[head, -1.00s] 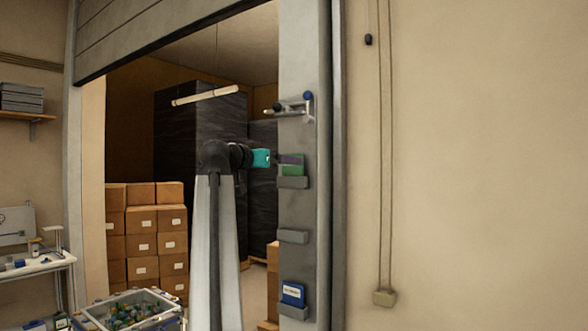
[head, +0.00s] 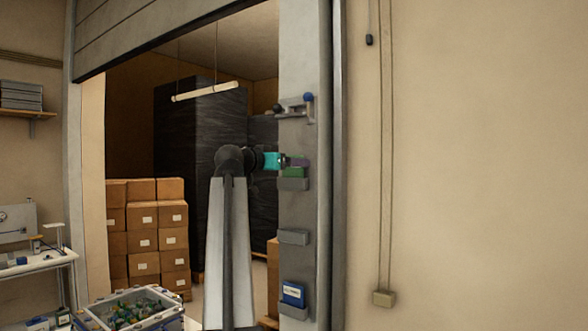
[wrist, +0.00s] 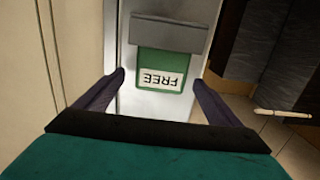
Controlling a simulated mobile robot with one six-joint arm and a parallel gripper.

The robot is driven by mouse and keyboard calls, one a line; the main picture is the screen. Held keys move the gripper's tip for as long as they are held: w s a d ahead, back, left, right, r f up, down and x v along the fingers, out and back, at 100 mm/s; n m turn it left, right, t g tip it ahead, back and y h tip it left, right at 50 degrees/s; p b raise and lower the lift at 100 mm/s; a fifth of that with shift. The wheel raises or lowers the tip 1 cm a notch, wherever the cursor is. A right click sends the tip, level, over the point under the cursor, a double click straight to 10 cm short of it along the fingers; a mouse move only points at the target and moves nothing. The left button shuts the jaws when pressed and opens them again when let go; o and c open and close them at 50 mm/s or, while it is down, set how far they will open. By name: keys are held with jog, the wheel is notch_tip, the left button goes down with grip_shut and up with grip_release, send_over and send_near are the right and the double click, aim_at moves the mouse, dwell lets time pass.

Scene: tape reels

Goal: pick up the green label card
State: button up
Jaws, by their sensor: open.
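The green label card (wrist: 163,66) has a white panel reading FREE, upside down in the wrist view. It sits in a grey holder (wrist: 168,32) on the pale door post. In the head view the card (head: 294,172) is partly hidden behind my gripper (head: 297,162), just above its holder (head: 293,184). My gripper (wrist: 159,77) is open and empty. Its two dark purple fingers lie on either side of the card in the wrist view. I cannot tell whether the fingertips reach past the card's near edge.
Below on the post are an empty-looking grey holder (head: 293,237) and another holding a blue card (head: 292,294). A bracket with a blue knob (head: 308,97) sticks out above. Cartons (head: 145,225) and dark wrapped stacks (head: 200,130) stand beyond the doorway.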

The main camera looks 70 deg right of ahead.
jog(key=shift+s+d, duration=0.15)
jog(key=shift+d, duration=0.3)
jog(key=c, duration=1.1)
jog(key=shift+c, duration=0.2)
jog(key=shift+r+b, duration=1.45)
jog(key=shift+r, duration=2.05)
jog(key=f+p+v, duration=0.1)
jog(key=p+v, duration=0.1)
jog(key=v, duration=1.6)
